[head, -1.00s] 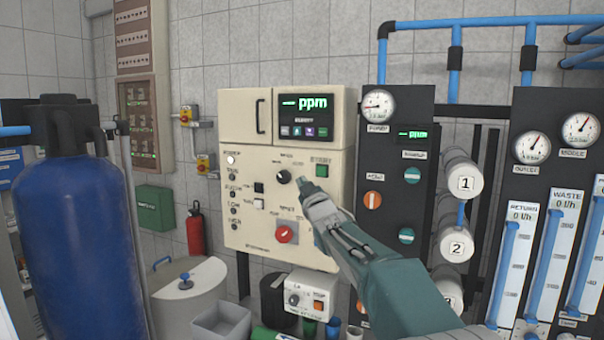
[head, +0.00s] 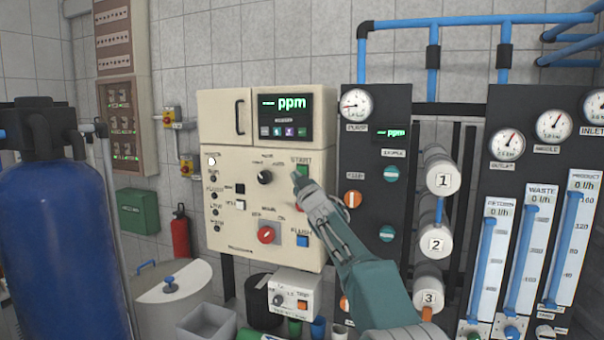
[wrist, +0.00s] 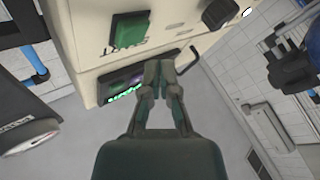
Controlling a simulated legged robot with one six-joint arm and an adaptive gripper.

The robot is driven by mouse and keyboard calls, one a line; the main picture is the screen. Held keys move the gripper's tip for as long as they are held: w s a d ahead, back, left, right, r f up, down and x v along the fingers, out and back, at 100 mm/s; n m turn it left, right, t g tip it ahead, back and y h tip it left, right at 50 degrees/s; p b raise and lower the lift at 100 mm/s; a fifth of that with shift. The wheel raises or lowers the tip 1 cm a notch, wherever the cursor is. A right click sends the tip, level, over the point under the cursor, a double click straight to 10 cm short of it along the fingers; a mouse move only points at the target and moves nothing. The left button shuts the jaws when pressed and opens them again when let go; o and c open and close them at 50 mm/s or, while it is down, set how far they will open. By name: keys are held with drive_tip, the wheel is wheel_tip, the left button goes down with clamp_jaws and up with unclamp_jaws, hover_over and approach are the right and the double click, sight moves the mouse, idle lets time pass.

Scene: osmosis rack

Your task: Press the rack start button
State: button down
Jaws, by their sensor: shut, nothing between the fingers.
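The green start button (head: 303,168) is on the cream control panel (head: 225,148), under the label START and below the ppm display. My gripper (head: 297,178) is shut and empty, its tip just in front of the button's lower left part in the head view. In the wrist view the green button (wrist: 130,29) stands out from the panel face, up and left of my shut fingertips (wrist: 161,66). A gap shows there between the fingers and the button; I cannot tell how deep it is.
A black knob (head: 265,177), a red rotary switch (head: 267,235) and a blue flush button (head: 302,240) share the panel. A dark gauge board (head: 400,160) stands to the right. A blue tank (head: 60,240) stands at the left.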

drive_tip(key=shift+w, duration=0.85)
drive_tip(key=shift+d, duration=0.2)
drive_tip(key=shift+a, duration=0.15)
idle(0.6)
drive_tip(key=shift+w+d, duration=0.3)
drive_tip(key=shift+w+d, duration=0.1)
drive_tip(key=shift+w, duration=0.35)
idle(0.6)
drive_tip(key=shift+s+a, duration=0.25)
drive_tip(key=shift+s, duration=0.6)
